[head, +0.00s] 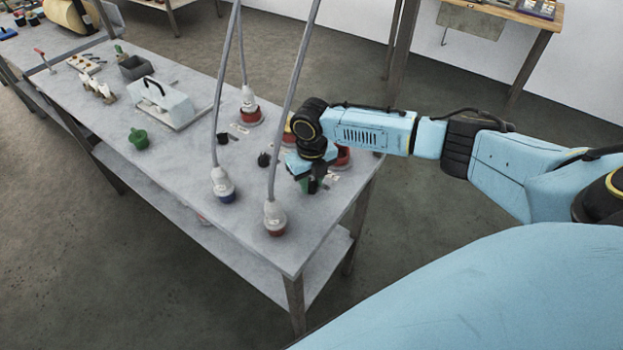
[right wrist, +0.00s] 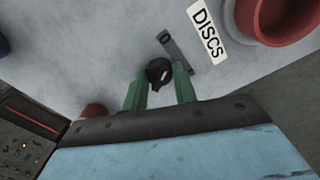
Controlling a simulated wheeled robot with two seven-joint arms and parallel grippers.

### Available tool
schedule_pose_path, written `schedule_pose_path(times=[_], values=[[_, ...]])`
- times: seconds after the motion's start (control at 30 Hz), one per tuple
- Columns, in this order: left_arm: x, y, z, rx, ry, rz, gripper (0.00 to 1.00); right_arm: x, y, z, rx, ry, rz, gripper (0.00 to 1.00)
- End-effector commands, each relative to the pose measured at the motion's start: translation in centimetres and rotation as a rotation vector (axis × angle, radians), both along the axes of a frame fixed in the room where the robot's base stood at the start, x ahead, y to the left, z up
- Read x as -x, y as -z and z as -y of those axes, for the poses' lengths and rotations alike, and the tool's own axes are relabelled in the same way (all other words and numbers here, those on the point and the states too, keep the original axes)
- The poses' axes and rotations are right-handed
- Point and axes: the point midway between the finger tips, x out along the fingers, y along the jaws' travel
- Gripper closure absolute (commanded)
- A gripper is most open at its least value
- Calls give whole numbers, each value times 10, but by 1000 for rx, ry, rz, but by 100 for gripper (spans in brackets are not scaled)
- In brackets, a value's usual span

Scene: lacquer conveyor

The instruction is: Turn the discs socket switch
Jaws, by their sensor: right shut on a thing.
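The discs socket switch is a small black knob (right wrist: 158,71) on the grey table top, seen in the right wrist view beside a dark plate with the DISCS label (right wrist: 207,31) near it. A red socket (right wrist: 283,14) is at the upper right of that view. My right gripper (right wrist: 159,88) has its green fingers on either side of the knob and is shut on it. In the head view my right gripper (head: 312,186) points down at the table's right end and hides the knob. A red socket (head: 343,158) shows just behind it. My left gripper is not in view.
Other black knobs (head: 263,159) stand nearby. A white box with a handle (head: 165,103) and a green cup (head: 138,138) are farther left.

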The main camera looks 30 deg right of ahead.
Motion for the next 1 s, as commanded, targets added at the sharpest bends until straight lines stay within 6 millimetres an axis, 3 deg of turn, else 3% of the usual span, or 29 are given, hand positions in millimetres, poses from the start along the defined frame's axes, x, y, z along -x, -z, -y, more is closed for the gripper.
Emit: schedule_pose_path(times=[0.57, 0.6, 0.77, 1.0], values=[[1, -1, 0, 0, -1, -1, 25, 0, 0, 0, 1, -39, 0, 95], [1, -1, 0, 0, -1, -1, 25, 0, 0, 0, 1, -38, 0, 71], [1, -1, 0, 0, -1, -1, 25, 0, 0, 0, 1, -38, 0, 50], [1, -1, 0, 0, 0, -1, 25, 0, 0, 0, 0, -37, 0, 50]])
